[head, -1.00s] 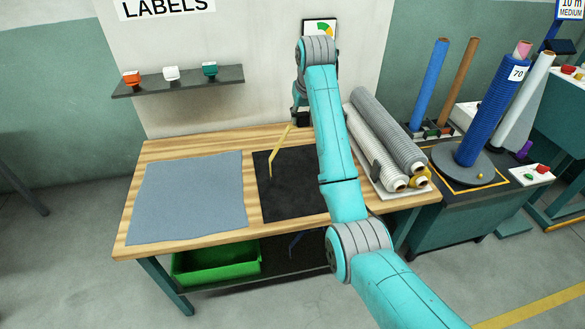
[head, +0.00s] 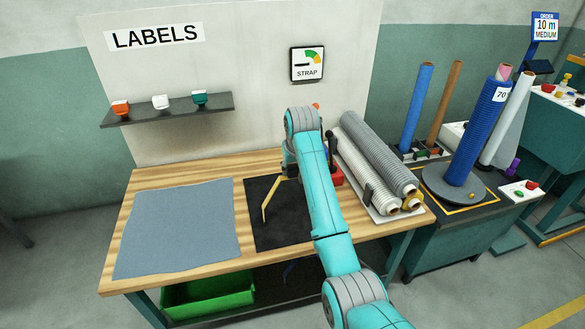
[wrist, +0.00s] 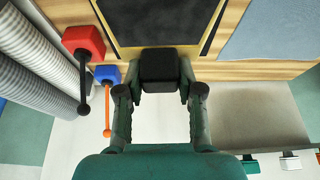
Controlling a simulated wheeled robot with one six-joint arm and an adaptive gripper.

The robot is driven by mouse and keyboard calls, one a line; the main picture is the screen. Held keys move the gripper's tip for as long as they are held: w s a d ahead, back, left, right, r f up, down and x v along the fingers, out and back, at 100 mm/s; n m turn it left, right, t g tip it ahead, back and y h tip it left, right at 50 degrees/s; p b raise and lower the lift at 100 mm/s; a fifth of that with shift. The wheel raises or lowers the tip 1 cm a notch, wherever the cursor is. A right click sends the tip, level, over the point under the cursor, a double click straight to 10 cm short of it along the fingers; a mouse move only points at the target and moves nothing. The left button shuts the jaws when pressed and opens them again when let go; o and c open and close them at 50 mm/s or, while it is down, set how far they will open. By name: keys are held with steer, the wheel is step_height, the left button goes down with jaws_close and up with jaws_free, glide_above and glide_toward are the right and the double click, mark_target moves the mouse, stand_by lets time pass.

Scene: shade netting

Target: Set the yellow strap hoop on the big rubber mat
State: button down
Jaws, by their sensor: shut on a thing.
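My gripper (wrist: 160,85) is shut on a dark block, apparently part of the yellow strap hoop, in the wrist view. The hoop (head: 273,194) shows in the head view as a thin, bent yellow strip running down and left from beside my arm, over the black mat. Thin yellow lines flank the block in the wrist view. The big rubber mat (head: 288,229) is black and lies flat on the wooden bench; it also shows in the wrist view (wrist: 160,20). I cannot tell whether the hoop touches it. My arm hides the gripper in the head view.
A grey-blue sheet (head: 178,228) lies left of the mat. Netting rolls (head: 376,155) lie to the right. A red block with a black lever (wrist: 83,42) and a blue one with an orange lever (wrist: 107,75) stand near my gripper. A shelf (head: 167,110) is on the back panel.

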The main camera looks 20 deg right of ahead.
steer(key=c, duration=0.7)
jaws_free()
steer(key=v, duration=1.2)
